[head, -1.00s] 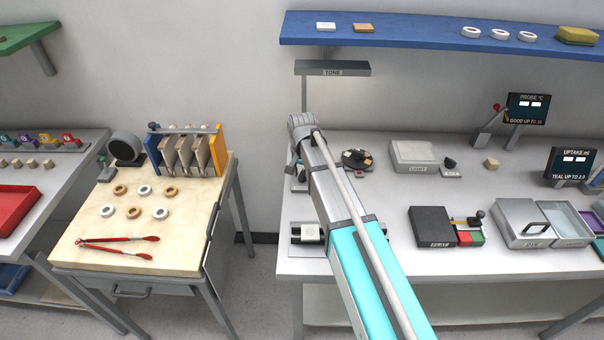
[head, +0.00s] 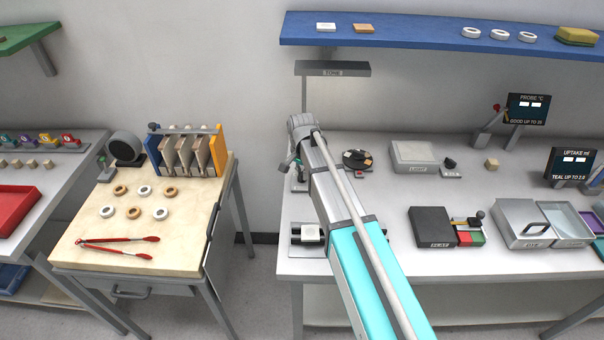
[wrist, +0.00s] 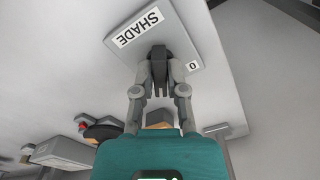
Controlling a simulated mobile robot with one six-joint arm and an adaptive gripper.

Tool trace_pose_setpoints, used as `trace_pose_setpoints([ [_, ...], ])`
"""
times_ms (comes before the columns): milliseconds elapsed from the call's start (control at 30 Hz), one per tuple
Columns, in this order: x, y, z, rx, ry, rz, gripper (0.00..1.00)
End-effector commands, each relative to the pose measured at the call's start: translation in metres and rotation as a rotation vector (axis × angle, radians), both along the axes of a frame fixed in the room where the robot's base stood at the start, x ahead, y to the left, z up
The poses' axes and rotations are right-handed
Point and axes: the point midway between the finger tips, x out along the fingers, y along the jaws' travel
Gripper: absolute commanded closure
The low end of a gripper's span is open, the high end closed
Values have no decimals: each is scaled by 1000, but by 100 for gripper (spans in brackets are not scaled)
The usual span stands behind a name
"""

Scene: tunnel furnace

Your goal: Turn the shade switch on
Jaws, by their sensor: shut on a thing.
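The shade switch is a dark lever (wrist: 158,58) on a light grey plate (wrist: 188,42) marked SHADE, with a 0 at one corner, in the wrist view. My gripper (wrist: 161,84) has its two grey fingers closed on either side of the lever. I cannot tell the lever's exact angle. In the head view, my gripper (head: 287,164) shows only as a small grey part left of my arm, at the back left of the right-hand bench. My arm hides most of the switch there.
A dark dial with tan pieces (head: 357,159) and a grey box marked LIGHT (head: 413,157) stand to the right. A small block fixture (head: 309,234) sits at the bench's front left.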

Motion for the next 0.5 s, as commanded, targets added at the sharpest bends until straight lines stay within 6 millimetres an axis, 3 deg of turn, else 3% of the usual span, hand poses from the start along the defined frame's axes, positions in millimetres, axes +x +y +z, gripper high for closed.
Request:
trace_pose_setpoints([
  [300, -1, -1, 0, -2, 1, -11, 100],
  [333, -1, -1, 0, -2, 1, -11, 77],
  [500, 0, 0, 0, -1, 1, -10, 49],
])
